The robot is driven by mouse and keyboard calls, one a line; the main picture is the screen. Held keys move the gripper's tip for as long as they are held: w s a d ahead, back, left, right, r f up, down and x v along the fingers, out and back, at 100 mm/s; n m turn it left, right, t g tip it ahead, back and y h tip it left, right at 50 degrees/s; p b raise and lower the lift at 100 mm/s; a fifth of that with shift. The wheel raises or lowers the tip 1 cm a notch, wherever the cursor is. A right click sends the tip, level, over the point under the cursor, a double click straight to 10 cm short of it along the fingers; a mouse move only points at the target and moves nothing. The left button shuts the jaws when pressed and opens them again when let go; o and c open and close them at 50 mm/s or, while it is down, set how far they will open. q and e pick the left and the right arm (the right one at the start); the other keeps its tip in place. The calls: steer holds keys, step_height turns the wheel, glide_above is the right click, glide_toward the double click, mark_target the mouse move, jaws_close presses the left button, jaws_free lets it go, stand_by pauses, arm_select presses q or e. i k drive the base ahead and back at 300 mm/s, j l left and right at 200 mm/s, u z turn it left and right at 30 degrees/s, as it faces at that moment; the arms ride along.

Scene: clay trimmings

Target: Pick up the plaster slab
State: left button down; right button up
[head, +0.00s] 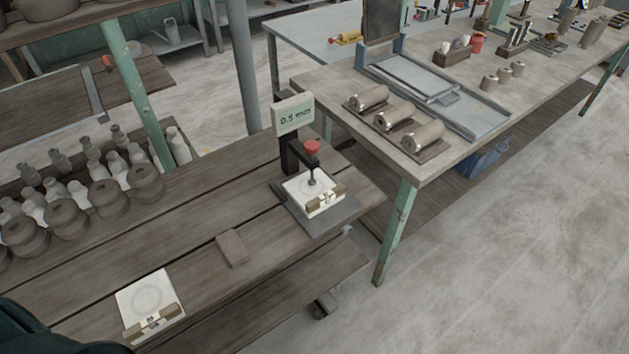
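Two white square slabs are in the head view, and I cannot tell which one the task means. One white slab (146,291) lies flat on the wooden bench at the lower left, with a faint round mark and a small brown labelled piece (153,325) at its front edge. The other white slab (300,187) lies on the grey base of a gauge stand, under its probe, with a similar brown piece (325,200) at its front. Neither of my grippers shows.
The gauge (293,116) reads "0.5 mm" and has a red knob (312,147). A brown block (232,249) lies between the slabs on the bench (190,245). Several clay pots and bottles stand at the left. A grey table (440,165) with clay rolls stands at the right.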

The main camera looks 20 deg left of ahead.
mark_target(313, 187)
steer(key=u, duration=0.55)
steer(key=i+l+u, duration=0.15)
steer(key=l+u, duration=1)
steer(key=l, duration=0.7)
steer(key=k+l+u, duration=0.1)
steer(key=l, duration=0.8)
